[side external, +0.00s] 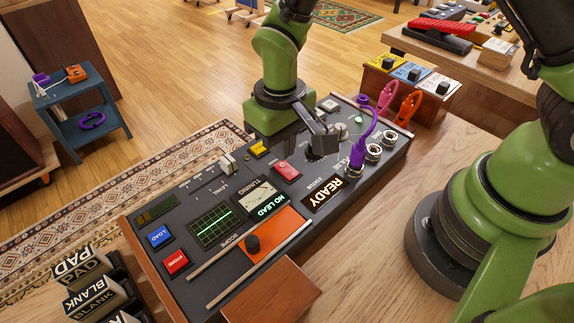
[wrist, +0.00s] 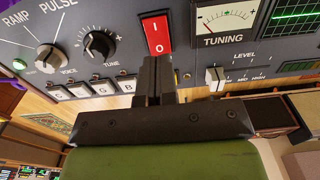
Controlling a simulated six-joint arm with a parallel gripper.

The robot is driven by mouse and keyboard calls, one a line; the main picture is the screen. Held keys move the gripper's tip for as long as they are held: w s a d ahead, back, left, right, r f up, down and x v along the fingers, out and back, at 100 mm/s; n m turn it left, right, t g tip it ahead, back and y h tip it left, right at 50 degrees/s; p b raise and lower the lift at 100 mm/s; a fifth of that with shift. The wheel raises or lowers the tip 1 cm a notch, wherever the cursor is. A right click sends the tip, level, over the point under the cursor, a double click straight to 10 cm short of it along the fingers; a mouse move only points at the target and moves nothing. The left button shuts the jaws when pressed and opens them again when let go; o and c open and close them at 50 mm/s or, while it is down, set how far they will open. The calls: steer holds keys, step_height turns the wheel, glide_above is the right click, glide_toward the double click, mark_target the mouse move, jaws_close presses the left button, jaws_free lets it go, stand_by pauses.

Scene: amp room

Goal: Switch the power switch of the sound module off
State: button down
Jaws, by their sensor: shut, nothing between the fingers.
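The sound module (side external: 190,245) is a dark console with wooden ends on the bench. Its power switch (side external: 287,172) is a red rocker on the top panel. In the wrist view the red rocker (wrist: 157,35) carries white I and O marks, with the O end nearest my fingers. I cannot tell which end is pressed in. In the wrist view my fingertips (wrist: 155,60) are close to the O end; contact cannot be made out.
A purple lead (side external: 365,140) stands plugged near my gripper. Level slider (side external: 227,163), yellow button (side external: 259,149) and tune knob (wrist: 99,44) lie around the rocker.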

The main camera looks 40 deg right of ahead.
steer(key=shift+f, duration=1.25)
stand_by(0.7)
steer(key=shift+r, duration=3.55)
steer(key=shift+d+r, duration=0.1)
steer(key=shift+r, duration=0.2)
step_height(320, 180, up, 8)
steer(key=f+m+t+y, duration=0.1)
steer(key=t, duration=0.1)
glide_above(281, 164)
steer(key=s+d, duration=0.2)
steer(key=d, duration=0.1)
steer(key=s+d+r+m+t+y, duration=0.1)
steer(key=s+d+r+m+t, duration=0.2)
steer(key=s+r, duration=0.8)
steer(key=s+d+t, duration=0.2)
steer(key=d, duration=0.1)
steer(key=shift+d, duration=0.2)
